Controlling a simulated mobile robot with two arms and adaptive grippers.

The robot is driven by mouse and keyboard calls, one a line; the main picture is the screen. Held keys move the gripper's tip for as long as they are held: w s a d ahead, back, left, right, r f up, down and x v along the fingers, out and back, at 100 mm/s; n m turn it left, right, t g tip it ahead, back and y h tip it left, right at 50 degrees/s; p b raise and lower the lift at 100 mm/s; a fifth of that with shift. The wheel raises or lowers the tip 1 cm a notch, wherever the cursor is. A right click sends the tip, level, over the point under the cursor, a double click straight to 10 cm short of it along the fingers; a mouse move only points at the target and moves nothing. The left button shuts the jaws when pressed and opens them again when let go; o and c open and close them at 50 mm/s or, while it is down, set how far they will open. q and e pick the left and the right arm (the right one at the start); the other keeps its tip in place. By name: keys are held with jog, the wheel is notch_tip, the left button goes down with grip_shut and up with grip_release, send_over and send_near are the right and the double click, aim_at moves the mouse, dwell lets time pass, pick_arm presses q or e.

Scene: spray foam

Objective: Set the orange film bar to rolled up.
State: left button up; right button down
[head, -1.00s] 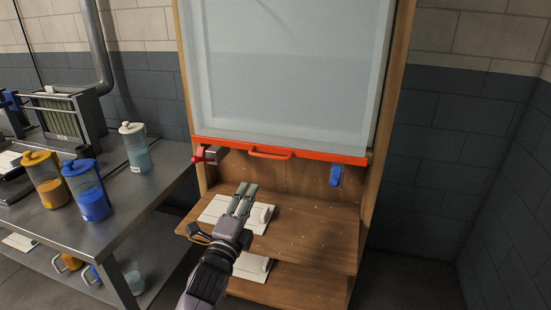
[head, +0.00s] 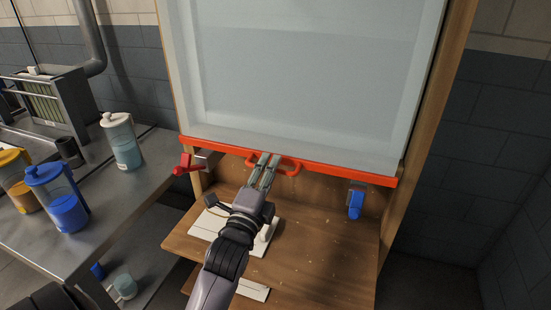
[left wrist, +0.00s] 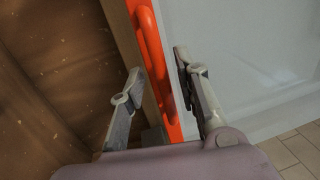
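The orange film bar (head: 340,173) runs across the lower edge of a pale translucent film (head: 300,75) in a wooden frame. Its loop handle (head: 291,168) sticks out near the middle. My left gripper (head: 266,165) is at the handle. In the left wrist view the bar (left wrist: 150,50) and its handle (left wrist: 151,45) lie between the two open fingers of the gripper (left wrist: 158,88), with the film on the right side. I cannot tell whether a finger touches the bar. My right gripper is in neither view.
A red clamp-like part (head: 187,164) sits at the frame's left and a blue one (head: 356,203) at its right. A wooden shelf (head: 320,240) is below. The metal table (head: 130,205) at left holds canisters with blue (head: 60,200) and white lids.

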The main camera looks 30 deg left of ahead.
pick_arm(q)
jog(key=shift+w, duration=0.15)
jog(key=shift+r, duration=0.15)
jog(key=shift+c, duration=0.2)
grip_shut()
dwell(0.6)
